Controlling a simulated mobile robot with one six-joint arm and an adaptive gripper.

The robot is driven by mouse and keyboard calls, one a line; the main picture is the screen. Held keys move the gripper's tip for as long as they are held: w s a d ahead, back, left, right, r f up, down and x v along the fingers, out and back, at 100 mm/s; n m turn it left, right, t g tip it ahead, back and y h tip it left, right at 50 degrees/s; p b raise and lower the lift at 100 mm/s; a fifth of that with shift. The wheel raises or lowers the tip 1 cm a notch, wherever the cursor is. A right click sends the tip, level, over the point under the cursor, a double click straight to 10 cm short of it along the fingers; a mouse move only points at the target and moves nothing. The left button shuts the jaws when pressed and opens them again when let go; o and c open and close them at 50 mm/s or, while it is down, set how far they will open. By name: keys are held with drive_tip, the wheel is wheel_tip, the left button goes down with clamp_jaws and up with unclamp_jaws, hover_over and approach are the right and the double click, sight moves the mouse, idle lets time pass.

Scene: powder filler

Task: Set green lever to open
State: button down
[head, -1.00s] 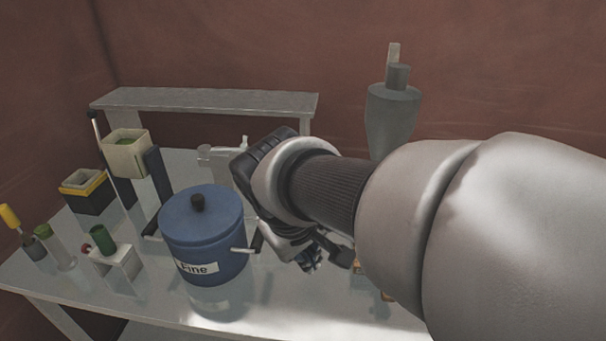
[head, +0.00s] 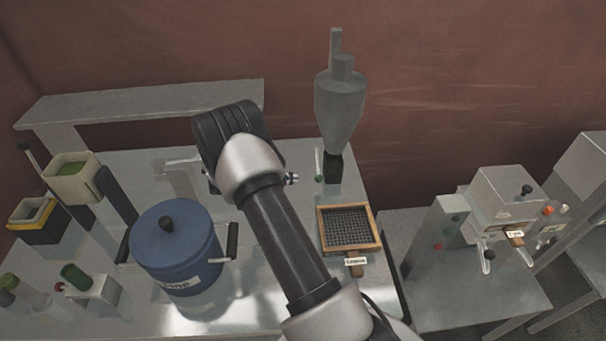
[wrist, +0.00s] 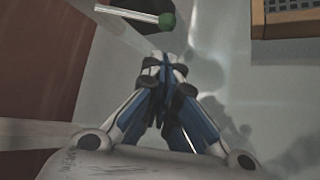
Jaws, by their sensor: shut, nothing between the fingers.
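The green lever (head: 319,178) is a thin pale rod with a green knob, beside the dark base of the grey hopper (head: 340,108) at the back of the bench. In the wrist view, the green knob (wrist: 167,20) shows near the top, with a pale rod running left from it. My gripper (head: 291,179) is just left of the lever in the head view, apart from it in the picture. In the wrist view, the fingertips (wrist: 166,58) are together and empty, a little below the knob. Most of my gripper is hidden behind my wrist in the head view.
A wooden-framed sieve (head: 348,209) lies right of my forearm. A blue lidded pot (head: 176,247) stands left of it. A grey shelf (head: 140,104) runs along the back. A second bench (head: 470,305) with a small machine (head: 508,197) stands right, across a gap.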

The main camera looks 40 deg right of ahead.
sight(318, 164)
drive_tip(key=b+x, duration=0.1)
drive_tip(key=x, duration=0.9)
drive_tip(key=shift+w+f, duration=0.1)
drive_tip(key=shift+f, duration=0.1)
